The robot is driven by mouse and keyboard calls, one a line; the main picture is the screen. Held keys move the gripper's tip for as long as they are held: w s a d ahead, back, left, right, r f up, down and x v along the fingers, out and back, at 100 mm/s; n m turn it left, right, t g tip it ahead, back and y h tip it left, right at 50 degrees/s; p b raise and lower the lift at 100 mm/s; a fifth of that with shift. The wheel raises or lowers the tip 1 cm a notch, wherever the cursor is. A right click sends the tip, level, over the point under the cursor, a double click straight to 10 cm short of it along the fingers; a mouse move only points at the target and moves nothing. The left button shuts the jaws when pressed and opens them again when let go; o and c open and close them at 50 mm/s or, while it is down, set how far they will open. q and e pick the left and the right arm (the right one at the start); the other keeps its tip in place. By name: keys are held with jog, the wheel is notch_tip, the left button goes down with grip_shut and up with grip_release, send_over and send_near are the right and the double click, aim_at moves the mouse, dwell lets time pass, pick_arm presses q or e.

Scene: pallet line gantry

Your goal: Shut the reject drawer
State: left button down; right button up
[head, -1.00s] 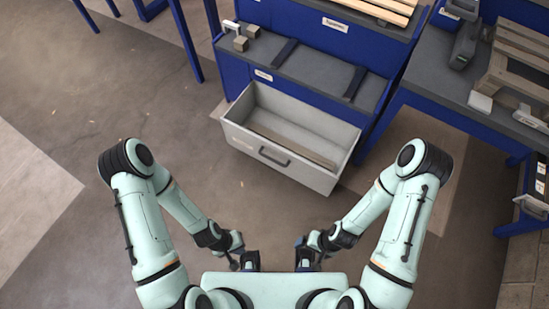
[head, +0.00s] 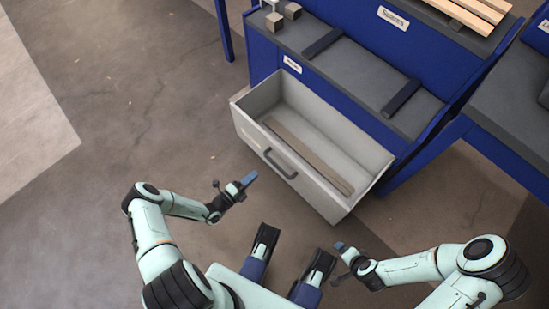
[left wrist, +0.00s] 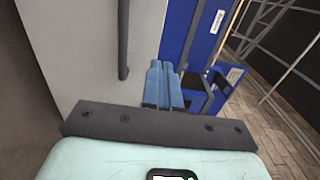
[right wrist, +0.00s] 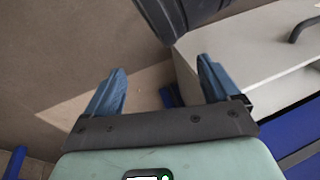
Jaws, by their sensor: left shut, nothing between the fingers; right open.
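The grey reject drawer (head: 325,201) stands pulled out of the blue cabinet, its inside showing. A long wooden slat (head: 308,156) lies in it. Its dark bar handle (head: 280,165) is on the front panel. My left gripper (head: 250,177) is shut and empty, in front of the panel and left of the handle in the head view. In the left wrist view the front panel (left wrist: 85,45) and handle (left wrist: 123,40) lie left of the fingers (left wrist: 163,68). My right gripper (head: 340,247) is open and empty, in front of the drawer's right end. The drawer (right wrist: 240,52) also shows in the right wrist view.
The blue cabinet (head: 340,100) has a grey top with two dark strips and small blocks (head: 292,11). Wooden slats (head: 470,15) lie on a higher level behind. Another blue bench (head: 500,100) stands at the right. The floor (head: 110,120) left of the drawer is clear.

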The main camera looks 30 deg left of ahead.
pick_arm(q)
jog(key=b, duration=0.1)
send_near(282, 151)
jog(key=b+x, duration=0.1)
jog(key=x, duration=0.4)
jog(key=shift+w+f, duration=0.15)
jog(key=shift+w, duration=0.15)
jog(key=shift+w+d, duration=0.2)
jog(key=shift+w, duration=0.35)
pick_arm(e)
jog(key=shift+g, duration=0.5)
jog(key=shift+s+d+f, duration=0.2)
jog(key=shift+s+f, duration=0.2)
jog(key=shift+f, duration=0.3)
jog(key=shift+s+d+f, duration=0.15)
jog(key=shift+s+f, duration=0.25)
jog(key=shift+f, duration=0.25)
jog(key=shift+s+d+f, duration=0.2)
jog(key=shift+s+f, duration=0.2)
jog(key=shift+f, duration=0.3)
jog(key=shift+w, duration=0.1)
